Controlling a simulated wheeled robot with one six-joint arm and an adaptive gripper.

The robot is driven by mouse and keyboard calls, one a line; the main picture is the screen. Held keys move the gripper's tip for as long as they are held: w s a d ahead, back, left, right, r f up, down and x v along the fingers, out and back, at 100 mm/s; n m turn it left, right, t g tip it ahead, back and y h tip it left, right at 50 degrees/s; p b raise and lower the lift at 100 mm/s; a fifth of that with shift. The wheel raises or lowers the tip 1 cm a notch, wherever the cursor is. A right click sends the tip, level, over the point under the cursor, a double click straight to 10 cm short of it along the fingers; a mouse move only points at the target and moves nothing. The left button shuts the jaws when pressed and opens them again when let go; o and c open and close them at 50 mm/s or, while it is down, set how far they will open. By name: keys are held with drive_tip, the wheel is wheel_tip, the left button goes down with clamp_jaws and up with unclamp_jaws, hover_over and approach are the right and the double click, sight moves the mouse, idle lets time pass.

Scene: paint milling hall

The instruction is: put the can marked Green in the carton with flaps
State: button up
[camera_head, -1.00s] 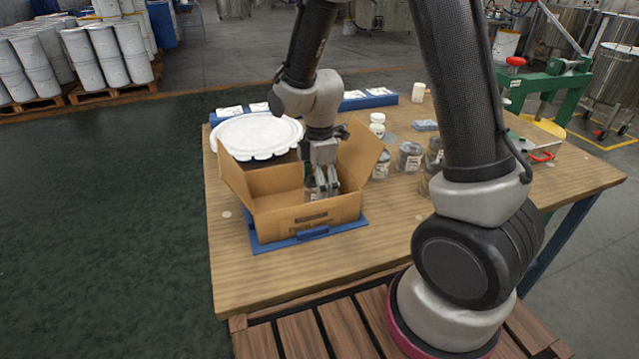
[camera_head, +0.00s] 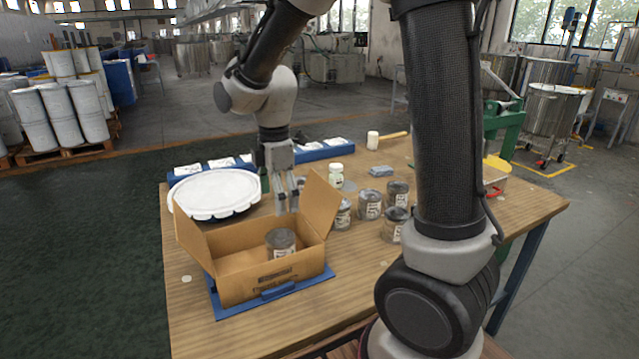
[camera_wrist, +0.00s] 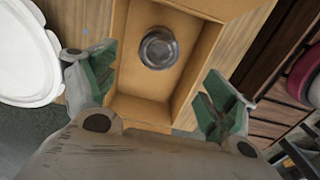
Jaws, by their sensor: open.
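The open carton with flaps (camera_head: 243,292) sits on a blue tray at the front left of the table. One can (camera_head: 281,241) stands upright inside it, towards its right side; its label is too small to read. The wrist view shows the same can (camera_wrist: 158,48) from above, in the carton (camera_wrist: 140,107). My gripper (camera_head: 287,208) is up behind the carton, apart from the can. In the wrist view my gripper (camera_wrist: 157,98) has its green-padded fingers spread wide with nothing between them.
Several other cans (camera_head: 370,204) stand right of the carton; their labels cannot be read. A large white lid (camera_head: 215,193) lies behind the carton. A white-capped bottle (camera_head: 336,175) and a grey-blue cloth (camera_head: 381,171) are farther back. The table front is clear.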

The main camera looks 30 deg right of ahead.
drive_tip(key=s+d+r+m+t, duration=0.2)
drive_tip(key=s+d+r+m, duration=0.4)
drive_tip(key=s+m, duration=0.3)
drive_tip(key=s+d+r+m+t, duration=0.2)
drive_tip(key=s+d+r+m, duration=0.3)
drive_tip(key=s+d+m, duration=0.3)
drive_tip(key=shift+s+r+m, duration=0.4)
drive_tip(key=shift+s+m, duration=0.1)
drive_tip(key=shift+s, duration=0.55)
